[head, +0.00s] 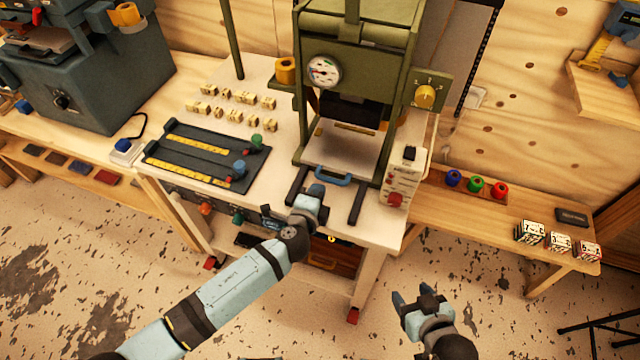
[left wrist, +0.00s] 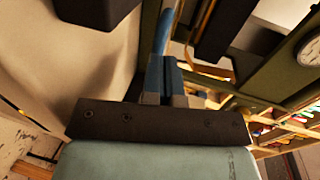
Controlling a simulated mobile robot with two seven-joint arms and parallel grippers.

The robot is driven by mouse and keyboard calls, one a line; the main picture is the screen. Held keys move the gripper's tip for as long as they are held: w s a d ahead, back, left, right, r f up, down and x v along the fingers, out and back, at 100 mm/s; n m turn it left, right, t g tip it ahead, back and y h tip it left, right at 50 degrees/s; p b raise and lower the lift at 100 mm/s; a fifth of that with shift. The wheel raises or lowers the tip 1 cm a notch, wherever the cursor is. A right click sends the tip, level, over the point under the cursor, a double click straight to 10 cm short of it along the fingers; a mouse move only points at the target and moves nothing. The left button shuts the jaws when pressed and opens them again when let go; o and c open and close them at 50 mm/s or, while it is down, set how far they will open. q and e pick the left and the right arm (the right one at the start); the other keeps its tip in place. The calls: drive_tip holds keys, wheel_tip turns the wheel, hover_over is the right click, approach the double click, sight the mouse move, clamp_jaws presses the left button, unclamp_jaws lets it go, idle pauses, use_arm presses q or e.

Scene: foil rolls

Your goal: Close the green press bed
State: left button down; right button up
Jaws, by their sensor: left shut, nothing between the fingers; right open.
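The green press (head: 355,60) stands on the pale bench with a round gauge and a yellow knob. Its bed (head: 342,150) is a pale plate low in the frame, with a blue handle (head: 333,177) at its front edge. Two dark rails (head: 357,205) reach forward past the plate. My left gripper (head: 316,189) is shut and empty, just in front of the handle's left end; I cannot tell if it touches. Its blue fingers also show in the left wrist view (left wrist: 168,75). My right gripper (head: 414,299) is open and empty, low over the floor.
A dark slotted board (head: 207,157) with yellow scales and several small blocks lie left of the press. A white control box (head: 400,178) with a red knob stands close right of the bed. The right bench holds coloured rolls (head: 476,184) and patterned cubes (head: 530,233).

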sight(324, 177)
use_arm(q)
drive_tip(key=shift+x, duration=1.25)
drive_tip(key=shift+w, duration=0.1)
drive_tip(key=x, duration=0.1)
drive_tip(key=b+x, duration=0.1)
drive_tip(key=x, duration=0.1)
drive_tip(key=shift+w+d+r, duration=0.15)
drive_tip(key=shift+w+r, duration=0.05)
drive_tip(key=shift+w, duration=0.05)
drive_tip(key=shift+w+r, duration=0.15)
drive_tip(key=shift+w, duration=0.1)
drive_tip(key=shift+r, duration=0.2)
